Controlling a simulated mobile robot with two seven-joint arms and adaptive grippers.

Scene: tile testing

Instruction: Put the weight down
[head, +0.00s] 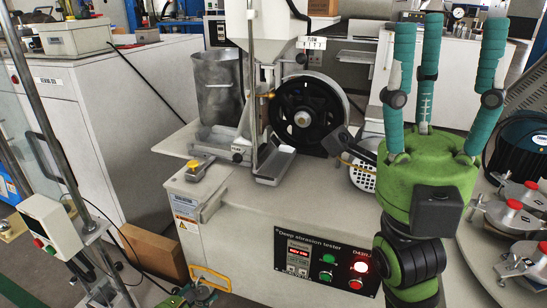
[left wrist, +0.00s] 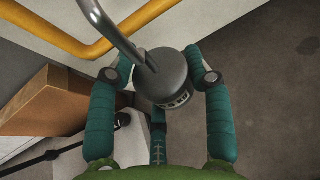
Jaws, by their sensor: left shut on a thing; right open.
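The weight (left wrist: 165,80) is a dark grey cylinder with a pale printed label and a bent metal rod rising from it, seen in the left wrist view. My left gripper (left wrist: 163,73) has its teal fingers closed around the weight's sides. In the head view only a small green part of my left gripper (head: 178,300) shows at the bottom edge, close to the yellow handle (head: 210,277) on the machine's front. The weight is hard to make out there. My right gripper (head: 440,50) is open and empty, its three teal fingers pointing up at the right.
The deep abrasion tester (head: 240,240) fills the middle, with a black wheel (head: 305,114), a metal bucket (head: 217,88) and a small tray (head: 277,165). A cardboard box (head: 153,252) stands on the floor at left. Round metal fixtures (head: 510,217) stand at right.

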